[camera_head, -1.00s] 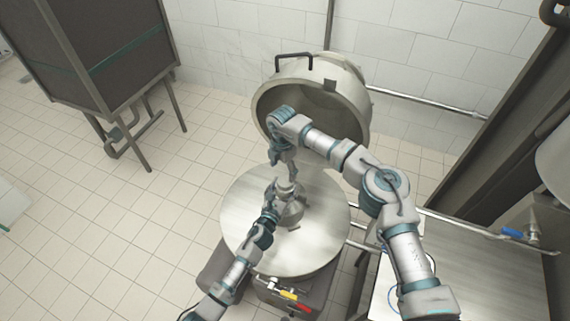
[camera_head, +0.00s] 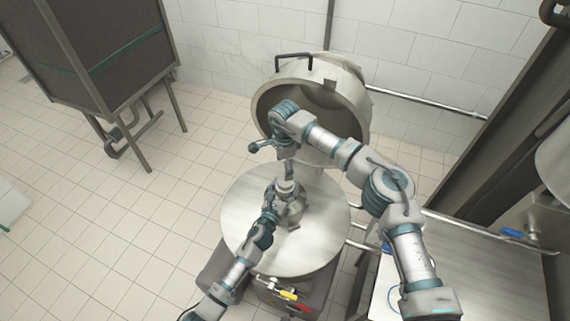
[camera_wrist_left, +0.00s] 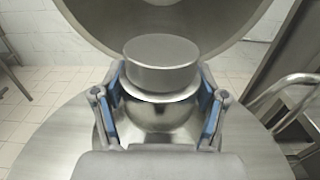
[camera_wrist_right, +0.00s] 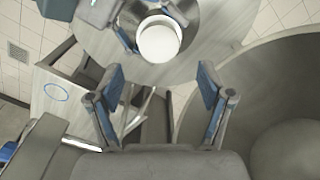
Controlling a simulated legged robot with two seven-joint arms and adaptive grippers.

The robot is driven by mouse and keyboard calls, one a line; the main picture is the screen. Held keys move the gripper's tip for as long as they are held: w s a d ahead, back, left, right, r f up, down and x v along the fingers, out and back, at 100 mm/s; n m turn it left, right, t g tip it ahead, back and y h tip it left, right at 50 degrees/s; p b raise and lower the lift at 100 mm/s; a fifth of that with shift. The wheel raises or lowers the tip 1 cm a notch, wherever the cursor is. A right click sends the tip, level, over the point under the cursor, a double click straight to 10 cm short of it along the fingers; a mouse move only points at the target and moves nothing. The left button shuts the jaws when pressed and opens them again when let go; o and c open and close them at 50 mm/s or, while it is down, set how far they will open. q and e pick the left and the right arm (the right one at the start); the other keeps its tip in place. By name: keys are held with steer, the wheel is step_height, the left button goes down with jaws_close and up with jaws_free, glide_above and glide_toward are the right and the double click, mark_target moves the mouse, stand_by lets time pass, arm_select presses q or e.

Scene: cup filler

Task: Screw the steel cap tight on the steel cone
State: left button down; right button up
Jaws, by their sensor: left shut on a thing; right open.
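The steel cap (camera_wrist_left: 162,60), a short cylinder, sits upright on top of the rounded steel cone (camera_wrist_left: 160,118) in the left wrist view. I cannot tell how tight it is. My left gripper (camera_wrist_left: 160,90) is shut on the cone, one blue-padded finger on each side below the cap. In the head view the cap (camera_head: 286,186) and cone (camera_head: 293,212) stand over the round steel top. My right gripper (camera_wrist_right: 160,76) is open and empty above the cap. In its wrist view the cap's bright top (camera_wrist_right: 159,40) lies beyond the fingertips, toward the upper edge.
The round steel top (camera_head: 322,238) around the cone is mostly bare. A large round steel hood or lid (camera_head: 350,90) stands close behind my right arm. A steel table (camera_head: 490,285) is at the right.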

steer(key=n, duration=0.5)
steer(key=shift+r+n, duration=0.2)
steer(key=shift+n, duration=0.1)
steer(key=shift+f, duration=0.1)
steer(key=shift+f, duration=3.95)
